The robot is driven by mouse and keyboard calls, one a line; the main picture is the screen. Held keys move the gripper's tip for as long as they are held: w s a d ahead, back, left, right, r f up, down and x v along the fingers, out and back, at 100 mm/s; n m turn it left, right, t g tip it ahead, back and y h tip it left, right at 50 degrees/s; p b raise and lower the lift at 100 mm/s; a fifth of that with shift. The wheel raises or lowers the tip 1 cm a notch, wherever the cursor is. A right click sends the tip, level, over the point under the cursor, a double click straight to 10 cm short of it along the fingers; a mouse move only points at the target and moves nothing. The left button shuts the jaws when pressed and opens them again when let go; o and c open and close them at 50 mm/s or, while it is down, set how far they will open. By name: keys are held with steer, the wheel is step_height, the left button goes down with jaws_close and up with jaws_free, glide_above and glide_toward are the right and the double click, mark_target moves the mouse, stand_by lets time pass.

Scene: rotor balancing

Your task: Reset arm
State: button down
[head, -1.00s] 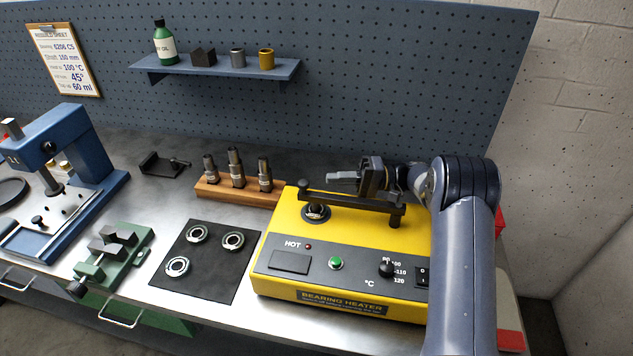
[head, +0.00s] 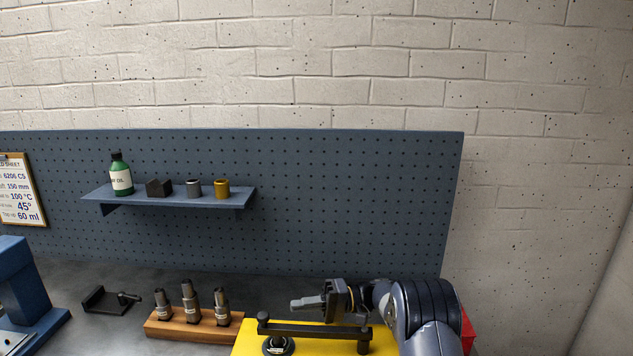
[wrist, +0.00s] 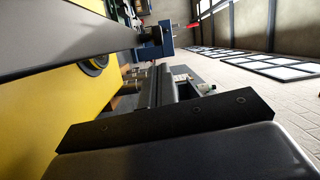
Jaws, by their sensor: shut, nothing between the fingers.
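My gripper (head: 308,303) is shut and empty in the head view. It points left, just above the black bar (head: 312,330) of the yellow bearing heater (head: 300,348). The heater is cut off by the bottom edge, so its front panel is out of view. A dark ring (head: 277,346) sits around the heater's post at the bar's left end. In the wrist view the yellow heater body (wrist: 50,110) fills the left side, close to the camera.
A wooden block (head: 190,325) with several metal tools stands left of the heater. A black holder (head: 108,300) and a blue press (head: 25,290) are farther left. A blue shelf (head: 175,200) on the pegboard carries a green bottle (head: 120,174) and small parts. A red object (head: 467,330) is behind my arm.

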steer(key=p+x, duration=0.1)
steer(key=x, duration=0.4)
steer(key=shift+s+a, duration=0.2)
steer(key=shift+a, duration=0.05)
